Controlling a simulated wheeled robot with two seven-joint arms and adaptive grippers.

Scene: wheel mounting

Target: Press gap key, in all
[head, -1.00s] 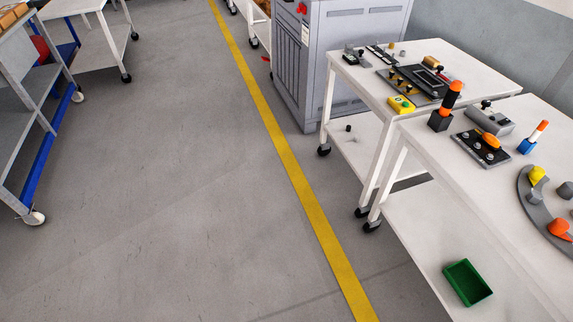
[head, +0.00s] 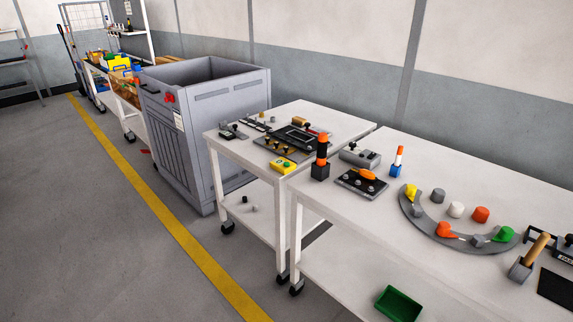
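No part labelled as a gap key can be made out at this distance. A black panel with several small knobs (head: 283,146) lies on the far white table. A smaller black plate with an orange handle (head: 361,183) lies on the near white table. A small yellow box with a green button (head: 284,166) sits at the front edge of the far table. A grey curved plate with coloured knobs (head: 413,218) lies farther right on the near table. Neither of my grippers shows in the head view.
The white near table (head: 345,215) and white far table (head: 345,117) stand close together on wheels. A large grey bin (head: 178,150) stands left of them. A green tray (head: 398,304) lies on the near table's lower shelf. The floor left of the yellow line (head: 165,222) is clear.

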